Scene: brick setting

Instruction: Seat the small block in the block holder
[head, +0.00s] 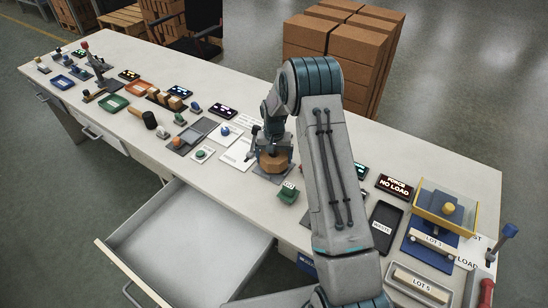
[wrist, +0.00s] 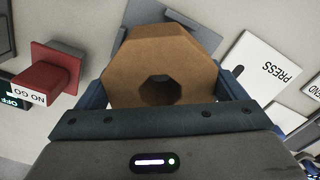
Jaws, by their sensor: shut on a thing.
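My gripper (head: 272,149) is shut on a brown octagonal block (wrist: 160,50) with a hole through its middle. In the wrist view the blue fingers show on both sides of the block. In the head view the block (head: 272,163) is under my gripper, low over a grey plate (head: 262,176) on the bench; I cannot tell whether they touch. Several tan blocks (head: 164,97) stand in a row further left on the bench. I cannot tell for certain which piece is the block holder. My arm hides part of the bench to the right.
A green GO piece (head: 289,193) is just in front of my gripper. A red NO GO piece (wrist: 55,68) shows at the wrist view's left. White cards (head: 238,152) lie beside the gripper. An open drawer (head: 185,235) juts out in front. A clear yellow-edged box (head: 445,208) is at right.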

